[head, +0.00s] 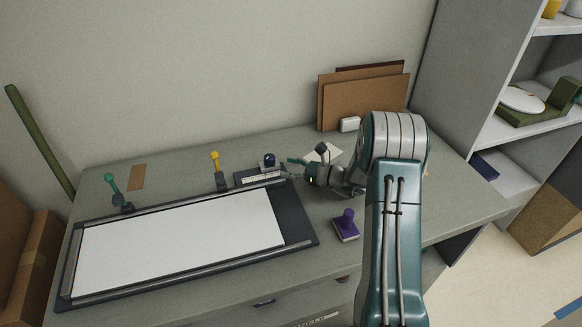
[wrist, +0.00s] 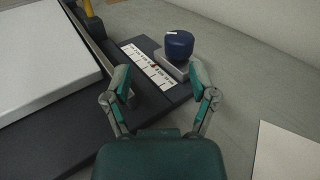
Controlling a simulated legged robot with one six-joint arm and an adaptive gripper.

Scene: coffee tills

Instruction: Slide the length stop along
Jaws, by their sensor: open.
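The length stop (wrist: 172,66) is a light grey block with a round dark blue knob on top. It stands at the edge of a white scale strip (wrist: 146,62) with black marks and a small red mark. In the head view the stop (head: 268,165) is at the back right of the dark cutting board, by the scale. My gripper (wrist: 158,80) is open with nothing between its fingers. In the wrist view the stop lies just beyond the fingertips, nearer the right finger. In the head view my gripper (head: 290,168) is just right of the stop. I cannot tell whether they touch.
A white sheet (head: 180,245) lies on the dark board (head: 298,220). Green (head: 112,185) and yellow (head: 216,164) handled levers stand along its back rail. A purple-handled stamp (head: 346,228) is at front right. Brown boards (head: 360,100) lean on the wall; shelves (head: 470,90) stand at right.

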